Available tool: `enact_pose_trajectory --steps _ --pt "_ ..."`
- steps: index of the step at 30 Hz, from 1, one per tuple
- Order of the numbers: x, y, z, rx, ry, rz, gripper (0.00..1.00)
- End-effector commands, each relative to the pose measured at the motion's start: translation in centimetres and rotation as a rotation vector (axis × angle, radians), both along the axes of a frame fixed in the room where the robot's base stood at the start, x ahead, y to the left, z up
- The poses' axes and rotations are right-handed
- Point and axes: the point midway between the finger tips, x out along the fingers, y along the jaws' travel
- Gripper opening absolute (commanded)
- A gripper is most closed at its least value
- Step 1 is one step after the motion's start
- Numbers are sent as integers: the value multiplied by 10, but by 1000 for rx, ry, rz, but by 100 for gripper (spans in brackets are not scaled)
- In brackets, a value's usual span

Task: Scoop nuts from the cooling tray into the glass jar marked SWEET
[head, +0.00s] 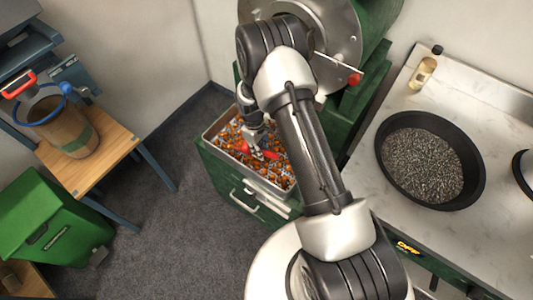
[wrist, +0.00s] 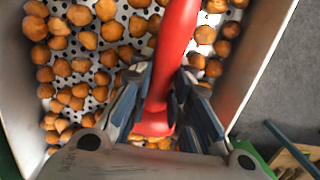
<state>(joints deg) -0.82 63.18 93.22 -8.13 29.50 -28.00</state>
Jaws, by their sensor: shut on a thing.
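The cooling tray (head: 211,138) is a metal-rimmed tray with a perforated floor, holding many brown nuts (head: 278,171). It fills most of the wrist view, where its right wall (wrist: 262,60) shows. My gripper (head: 258,150) is over the tray, shut on a red handle (wrist: 178,45), probably of a scoop. The handle runs between the fingers (wrist: 160,100) in the wrist view. Any scoop bowl is hidden, so I cannot tell whether it holds nuts. I cannot make out a jar marked SWEET.
The wooden table (head: 118,140) and a green bin (head: 50,225) stand at left. A dark round pan of grey grains (head: 432,160) and a small bottle (head: 424,72) are on the marble counter (head: 385,200) at right. Green machinery stands behind the tray. Grey floor (head: 180,235) between is clear.

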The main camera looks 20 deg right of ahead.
Motion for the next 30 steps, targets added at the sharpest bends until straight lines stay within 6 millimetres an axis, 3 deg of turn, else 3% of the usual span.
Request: enact_pose_trajectory --steps 7,11,17,30 --pt "21 14 -6 30 -43 -1 0" --pt "21 14 7 99 -139 -7 0" --pt "23 15 6 152 -211 -6 0" --pt "9 5 50 187 -261 -3 0"
